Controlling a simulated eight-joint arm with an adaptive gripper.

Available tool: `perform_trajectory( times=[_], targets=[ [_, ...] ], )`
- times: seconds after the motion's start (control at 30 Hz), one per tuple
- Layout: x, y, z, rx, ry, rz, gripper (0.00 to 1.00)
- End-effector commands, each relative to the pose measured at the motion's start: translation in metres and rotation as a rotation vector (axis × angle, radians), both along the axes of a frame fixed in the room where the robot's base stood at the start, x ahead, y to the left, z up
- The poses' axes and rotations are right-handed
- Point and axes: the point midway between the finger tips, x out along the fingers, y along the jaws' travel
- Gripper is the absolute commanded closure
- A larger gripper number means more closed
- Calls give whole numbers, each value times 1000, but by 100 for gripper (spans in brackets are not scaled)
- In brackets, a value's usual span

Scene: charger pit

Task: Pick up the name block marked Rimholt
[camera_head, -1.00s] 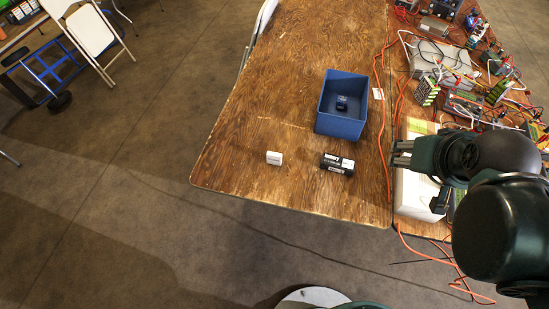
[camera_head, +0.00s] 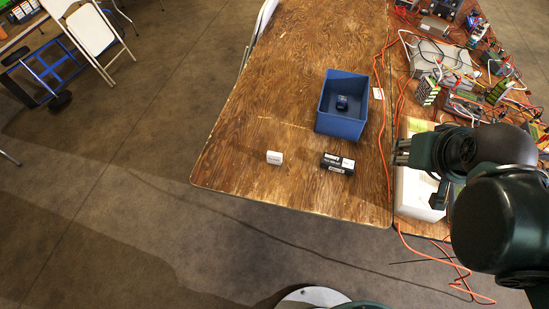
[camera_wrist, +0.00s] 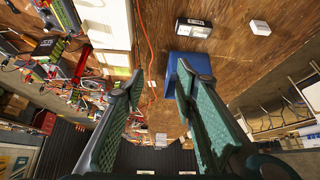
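A small white block (camera_head: 274,158) with faint dark print on its front stands on the wooden table near its front edge. It also shows in the wrist view (camera_wrist: 260,27). To its right lies a black block (camera_head: 338,163) with white labelled patches, seen too in the wrist view (camera_wrist: 194,28). I cannot read Rimholt on either. A dark object (camera_head: 341,103) sits inside the blue bin (camera_head: 340,126). My gripper (camera_head: 401,153) is to the right of the blocks, above the white box by the table seam. In the wrist view its fingers (camera_wrist: 160,77) are apart and empty.
The blue bin stands behind the black block. Orange cables (camera_head: 384,130) run along the table seam. The right table is crowded with wired electronics (camera_head: 450,75) and a white box (camera_head: 413,195). The wooden table (camera_head: 240,120) left of the blocks is clear.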

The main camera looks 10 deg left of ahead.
Motion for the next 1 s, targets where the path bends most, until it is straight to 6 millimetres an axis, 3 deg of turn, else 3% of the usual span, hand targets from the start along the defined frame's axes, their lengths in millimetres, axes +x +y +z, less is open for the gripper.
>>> perform_trajectory(
  times=[0.47,1.0],
  targets=[
    [39,42,-8,-82,87,212,71],
    [84,105,-35,-184,190,493,71]
  ],
)
